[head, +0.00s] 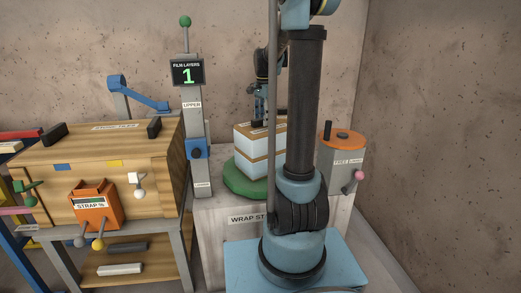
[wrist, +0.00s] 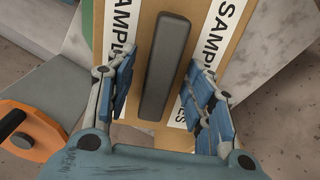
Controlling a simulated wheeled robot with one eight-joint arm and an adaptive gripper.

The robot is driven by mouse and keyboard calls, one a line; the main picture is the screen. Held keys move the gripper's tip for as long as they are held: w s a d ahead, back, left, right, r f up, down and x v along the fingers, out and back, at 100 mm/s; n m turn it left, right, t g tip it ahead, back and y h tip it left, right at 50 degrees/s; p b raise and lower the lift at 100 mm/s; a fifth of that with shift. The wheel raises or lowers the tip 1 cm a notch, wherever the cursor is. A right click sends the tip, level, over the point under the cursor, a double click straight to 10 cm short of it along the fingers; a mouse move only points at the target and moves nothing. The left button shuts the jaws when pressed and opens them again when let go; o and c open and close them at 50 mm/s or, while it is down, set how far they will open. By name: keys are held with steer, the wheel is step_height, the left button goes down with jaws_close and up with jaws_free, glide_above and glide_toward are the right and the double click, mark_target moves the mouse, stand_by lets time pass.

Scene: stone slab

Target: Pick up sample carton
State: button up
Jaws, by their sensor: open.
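The sample carton (head: 258,142) is a white box with brown bands, standing on a round green turntable (head: 240,181) in the head view. In the wrist view the carton's brown top (wrist: 147,28) carries white SAMPLE labels and a dark grey bar-shaped handle (wrist: 166,65). My gripper (wrist: 158,92) is open, with its blue-padded fingers on either side of the handle, apart from it. In the head view my gripper (head: 261,108) is above the carton, partly hidden behind my arm.
A grey post (head: 195,125) with a FILM LAYERS display (head: 188,72) reading 1 stands left of the carton. A grey pedestal with an orange top (head: 341,140) stands at right, close by. A wooden crate (head: 90,175) with an orange strap box (head: 95,205) is at left.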

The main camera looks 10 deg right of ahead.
steer(key=shift+c, duration=0.5)
jaws_close()
steer(key=shift+r, duration=0.15)
